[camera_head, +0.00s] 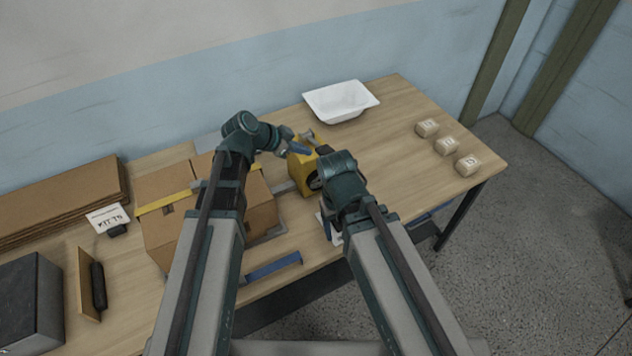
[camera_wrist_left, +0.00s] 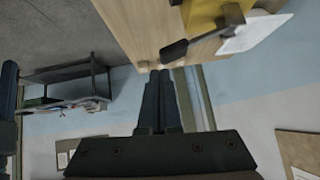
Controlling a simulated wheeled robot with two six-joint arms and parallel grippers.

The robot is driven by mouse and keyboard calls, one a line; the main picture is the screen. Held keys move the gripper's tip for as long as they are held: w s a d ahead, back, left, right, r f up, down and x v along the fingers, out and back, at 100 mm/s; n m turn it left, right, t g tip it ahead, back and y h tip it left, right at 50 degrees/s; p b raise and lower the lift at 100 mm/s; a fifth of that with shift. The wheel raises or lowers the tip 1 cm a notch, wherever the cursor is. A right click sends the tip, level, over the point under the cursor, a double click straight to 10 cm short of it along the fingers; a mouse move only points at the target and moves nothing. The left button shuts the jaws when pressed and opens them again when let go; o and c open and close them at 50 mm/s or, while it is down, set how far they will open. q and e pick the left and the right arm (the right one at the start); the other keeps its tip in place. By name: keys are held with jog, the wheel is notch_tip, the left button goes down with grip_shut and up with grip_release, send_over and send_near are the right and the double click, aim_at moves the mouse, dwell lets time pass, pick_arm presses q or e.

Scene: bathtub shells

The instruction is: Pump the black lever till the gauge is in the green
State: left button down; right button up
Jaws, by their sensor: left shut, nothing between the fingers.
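The yellow pump unit (camera_head: 300,172) stands on the table between my two arms. A round dark dial shows at its front, partly hidden by my right arm; I cannot read the gauge. The black lever (camera_wrist_left: 175,50) sticks out from the yellow body in the left wrist view, its flat end just beyond my left fingertips (camera_wrist_left: 163,72). I cannot tell whether they touch. My left gripper (camera_head: 302,149) is shut and empty beside the pump's top in the head view. My right gripper (camera_head: 326,224) is low in front of the pump, mostly hidden by its own arm.
A white tray (camera_head: 341,100) stands behind the pump. Several small tan blocks (camera_head: 446,146) lie at the table's right. A cardboard box (camera_head: 165,205), flat cardboard (camera_head: 60,200) and a KIT sign (camera_head: 108,218) are at left. The table between tray and blocks is clear.

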pick_arm(q)
jog(key=w+a+r+n+g+h+p, duration=0.1)
jog(key=w+a+r+g+p, duration=0.2)
jog(key=w+r+p, duration=0.2)
jog(key=shift+w+a+r+n+h+p, duration=0.35)
jog(key=shift+w+r, duration=0.2)
jog(key=shift+w, duration=0.3)
jog(key=b, duration=0.8)
send_over(327, 148)
jog(key=a, duration=0.4)
jog(key=f, duration=0.7)
jog(key=shift+w+d+f, duration=0.2)
jog(key=shift+w+d, duration=0.05)
jog(key=shift+s+d+f+b, duration=0.15)
jog(key=shift+f+b, duration=0.15)
jog(key=shift+f, duration=0.15)
jog(key=shift+s+d+f+b, duration=0.1)
jog(key=shift+f+b, duration=0.2)
jog(key=shift+f, duration=0.15)
jog(key=shift+s+f+b, duration=0.25)
jog(key=shift+f+b, duration=0.5)
jog(key=shift+b, duration=0.05)
